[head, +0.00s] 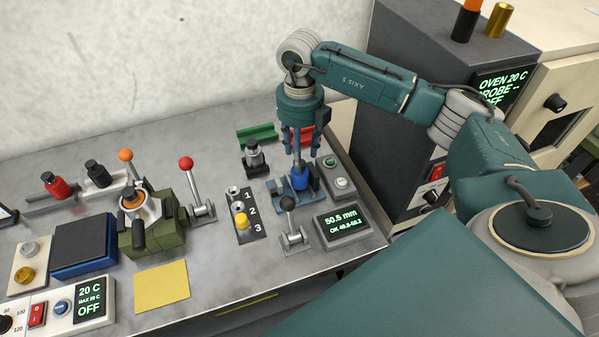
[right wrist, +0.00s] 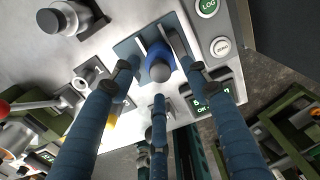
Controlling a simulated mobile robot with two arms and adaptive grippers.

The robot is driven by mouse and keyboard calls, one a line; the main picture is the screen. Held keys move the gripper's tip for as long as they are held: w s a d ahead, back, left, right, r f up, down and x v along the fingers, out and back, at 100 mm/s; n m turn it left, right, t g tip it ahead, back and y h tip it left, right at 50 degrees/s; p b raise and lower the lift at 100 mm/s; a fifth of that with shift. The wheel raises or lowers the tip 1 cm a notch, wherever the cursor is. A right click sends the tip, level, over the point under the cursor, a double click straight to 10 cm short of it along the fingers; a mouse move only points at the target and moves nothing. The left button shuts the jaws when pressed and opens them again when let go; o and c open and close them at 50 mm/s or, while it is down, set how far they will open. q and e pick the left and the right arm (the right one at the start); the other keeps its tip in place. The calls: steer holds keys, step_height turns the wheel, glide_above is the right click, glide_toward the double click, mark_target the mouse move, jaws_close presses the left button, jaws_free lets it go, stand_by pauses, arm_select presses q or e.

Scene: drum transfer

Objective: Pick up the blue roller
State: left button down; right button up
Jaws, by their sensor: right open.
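The blue roller (head: 300,178) sits in a blue-grey cradle (head: 279,187) beside a display reading 50.5 mm. The right wrist view shows the roller (right wrist: 158,68) near the top middle, with a grey end towards the camera. My right gripper (head: 301,160) points down right above it. In the right wrist view its blue fingers (right wrist: 160,78) are spread, one on each side of the roller and one below it in the picture. The gripper is open and empty; I cannot tell whether any finger touches the roller. My left gripper is not in view.
The gauge display (head: 342,226) and a black-knobbed lever (head: 291,230) stand close in front of the cradle. A button box (head: 335,178) is to its right. A numbered rack (head: 243,215) and a dark-knobbed grey part (head: 253,157) are to its left. A dark oven (head: 400,130) stands further right.

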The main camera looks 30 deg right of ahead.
mark_target(300, 175)
step_height(300, 175, down, 4)
steer(key=shift+s+a+r+p, duration=0.1)
steer(key=shift+s+r+p, duration=0.05)
steer(key=shift+p, duration=0.55)
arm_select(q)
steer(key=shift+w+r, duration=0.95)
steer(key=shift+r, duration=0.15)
arm_select(e)
jaws_close()
